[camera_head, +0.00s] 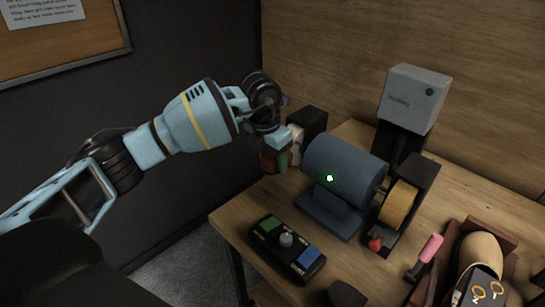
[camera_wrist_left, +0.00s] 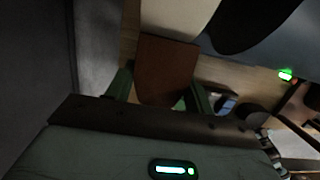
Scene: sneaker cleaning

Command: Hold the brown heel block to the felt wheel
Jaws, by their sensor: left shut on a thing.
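My left gripper (camera_head: 276,160) comes in from the left and is shut on the brown heel block (camera_wrist_left: 167,72). In the left wrist view the block sits between the green fingers (camera_wrist_left: 160,95). In the head view only a little of the block (camera_head: 268,160) shows beside the fingers. A pale cream wheel, apparently the felt wheel (camera_head: 297,146), is on the left end of the blue-grey motor (camera_head: 345,160). In the left wrist view the block's far edge meets the cream wheel's (camera_wrist_left: 180,15) outline. Whether they press together cannot be told. My right gripper is out of view.
A tan wheel (camera_head: 398,204) with a dark guard is on the motor's right end. A control box (camera_head: 287,247) with green and blue buttons lies in front. A grey-topped device (camera_head: 415,95) stands behind. A pink-handled tool (camera_head: 430,247) and a shoe holder (camera_head: 503,245) are at right.

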